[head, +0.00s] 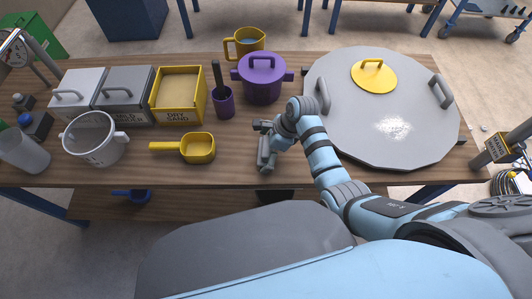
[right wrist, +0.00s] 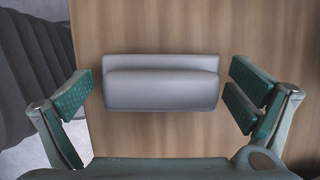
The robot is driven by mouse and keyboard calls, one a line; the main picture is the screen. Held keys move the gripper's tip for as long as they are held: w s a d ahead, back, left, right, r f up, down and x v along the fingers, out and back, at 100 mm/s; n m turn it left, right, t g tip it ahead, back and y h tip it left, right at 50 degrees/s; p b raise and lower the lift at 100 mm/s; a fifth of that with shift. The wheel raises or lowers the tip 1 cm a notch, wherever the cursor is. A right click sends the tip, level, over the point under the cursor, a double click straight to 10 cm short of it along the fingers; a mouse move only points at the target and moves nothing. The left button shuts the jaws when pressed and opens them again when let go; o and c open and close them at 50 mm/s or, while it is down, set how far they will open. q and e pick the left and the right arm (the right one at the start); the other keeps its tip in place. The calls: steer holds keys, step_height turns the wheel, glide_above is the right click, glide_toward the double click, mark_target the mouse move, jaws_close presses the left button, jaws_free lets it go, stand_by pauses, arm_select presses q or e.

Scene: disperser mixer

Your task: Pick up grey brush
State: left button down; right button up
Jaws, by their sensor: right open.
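The grey brush (right wrist: 162,84) is a smooth, stepped grey block lying on the wooden table in the right wrist view. No bristles show, and its underside is hidden. My right gripper (right wrist: 168,98) is open, with one finger pad off each end of the brush and a gap at both ends. In the head view my right gripper (head: 267,146) is low over the table near its front edge, and it largely covers the brush there. My left gripper is not in view.
A yellow scoop (head: 198,148) lies left of my right gripper. Behind stand a purple cup (head: 223,104) holding a dark-handled tool, a purple pot (head: 262,80) and a yellow sand box (head: 178,110). A large grey lid (head: 385,135) is at the right. The table edge (right wrist: 84,110) is close.

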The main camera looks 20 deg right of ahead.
mark_target(266, 146)
steer(key=shift+r, duration=0.1)
steer(key=c, duration=1.1)
steer(key=shift+r, duration=0.1)
step_height(266, 146, up, 20)
steer(key=p, duration=0.6)
steer(key=shift+p, duration=0.3)
